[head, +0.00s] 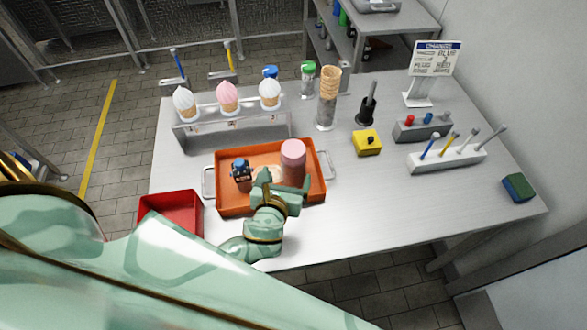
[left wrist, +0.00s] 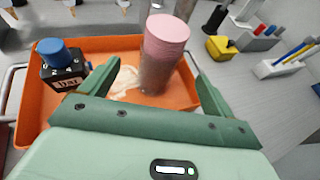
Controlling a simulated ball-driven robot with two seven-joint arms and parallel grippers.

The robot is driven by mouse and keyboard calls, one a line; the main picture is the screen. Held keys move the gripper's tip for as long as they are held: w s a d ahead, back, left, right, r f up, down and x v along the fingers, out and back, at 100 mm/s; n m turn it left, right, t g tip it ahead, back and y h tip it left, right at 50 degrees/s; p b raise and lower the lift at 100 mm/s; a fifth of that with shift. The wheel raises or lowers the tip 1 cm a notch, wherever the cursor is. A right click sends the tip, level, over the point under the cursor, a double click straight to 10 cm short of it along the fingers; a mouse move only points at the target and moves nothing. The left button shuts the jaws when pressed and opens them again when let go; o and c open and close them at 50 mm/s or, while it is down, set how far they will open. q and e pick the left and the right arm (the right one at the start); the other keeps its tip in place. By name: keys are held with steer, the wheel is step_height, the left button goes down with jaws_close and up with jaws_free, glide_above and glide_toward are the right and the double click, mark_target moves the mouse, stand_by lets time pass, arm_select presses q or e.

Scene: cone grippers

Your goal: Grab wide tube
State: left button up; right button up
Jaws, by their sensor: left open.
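The wide tube (head: 293,165) stands upright in the orange tray (head: 230,205). It has a pink top and a clear grey lower part, and it shows in the left wrist view (left wrist: 162,55) just beyond my fingers. My left gripper (head: 284,188) is over the near part of the tray. Its fingers (left wrist: 155,82) are open, and the tube stands ahead of the gap between them, not clasped. The tube's base is partly hidden by the gripper in the head view. My right gripper does not show.
A red bin (head: 170,213) sits at the left. A cone rack (head: 232,127) is behind the tray. A yellow block (head: 367,142) stands to the right. The table's front right is clear.

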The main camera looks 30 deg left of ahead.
mark_target(289, 167)
arm_select(q)
steer(key=x, duration=0.3)
steer(key=shift+w+f, duration=0.2)
steer(key=shift+w+a+f+b, duration=0.2)
steer(key=shift+w+b, duration=0.15)
steer(key=shift+w, duration=0.15)
steer(key=b+x, duration=0.1)
steer(key=x, duration=0.3)
steer(key=shift+d, duration=0.2)
steer(key=shift+w+a+f, duration=0.1)
steer(key=shift+w, duration=0.35)
steer(key=shift+s, duration=0.1)
steer(key=shift+c, duration=0.2)
steer(key=c, duration=1.3)
